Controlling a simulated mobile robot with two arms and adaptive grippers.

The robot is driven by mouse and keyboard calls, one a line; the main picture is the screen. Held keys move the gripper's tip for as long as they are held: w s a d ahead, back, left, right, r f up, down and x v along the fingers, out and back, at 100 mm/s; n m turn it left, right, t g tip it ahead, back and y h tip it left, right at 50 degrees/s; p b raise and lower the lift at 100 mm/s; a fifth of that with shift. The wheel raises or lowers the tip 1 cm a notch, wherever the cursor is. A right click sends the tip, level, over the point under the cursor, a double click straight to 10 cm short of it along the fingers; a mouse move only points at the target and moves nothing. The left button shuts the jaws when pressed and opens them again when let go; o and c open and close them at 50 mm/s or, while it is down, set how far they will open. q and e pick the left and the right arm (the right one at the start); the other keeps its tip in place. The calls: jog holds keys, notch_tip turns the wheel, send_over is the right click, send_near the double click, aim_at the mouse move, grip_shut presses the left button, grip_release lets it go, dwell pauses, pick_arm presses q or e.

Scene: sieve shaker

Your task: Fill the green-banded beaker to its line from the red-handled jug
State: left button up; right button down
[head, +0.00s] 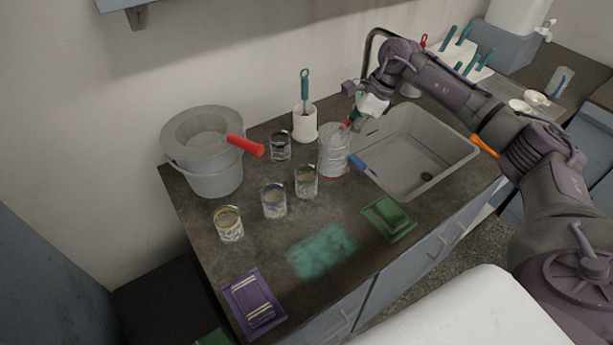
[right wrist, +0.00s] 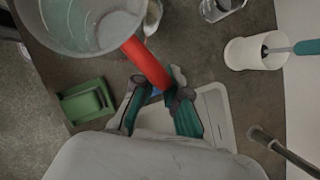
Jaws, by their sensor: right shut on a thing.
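The jug (head: 333,152), a clear vessel with a red handle, is upright at the back of the counter, left of the sink. I cannot tell whether its base touches the counter. My right gripper (head: 357,116) is shut on the red handle (right wrist: 146,62); the jug body (right wrist: 78,22) is at the top left of the right wrist view. The green-banded beaker (head: 306,183) stands on the counter just left of and in front of the jug, apart from it. Its fill level is unclear. My left gripper is out of view.
Blue-banded (head: 274,202), yellow-banded (head: 229,225) and dark-banded (head: 280,147) beakers stand nearby.

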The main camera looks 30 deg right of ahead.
jog(key=w+d+f+m+t+h+b, duration=0.1)
jog(key=w+d+m, duration=0.1)
jog(key=d+m, duration=0.3)
jog(key=d, duration=0.2)
jog(key=shift+d+t, duration=0.4)
jog(key=shift+r, duration=0.1)
jog(key=a+r+n+t+h+p, duration=0.1)
jog(key=a+r+h+p, duration=0.2)
jog(key=a+h, duration=0.5)
jog(key=shift+s+r+n+h+p, duration=0.4)
jog(key=shift+h+p, duration=0.15)
jog(key=shift+h, duration=0.55)
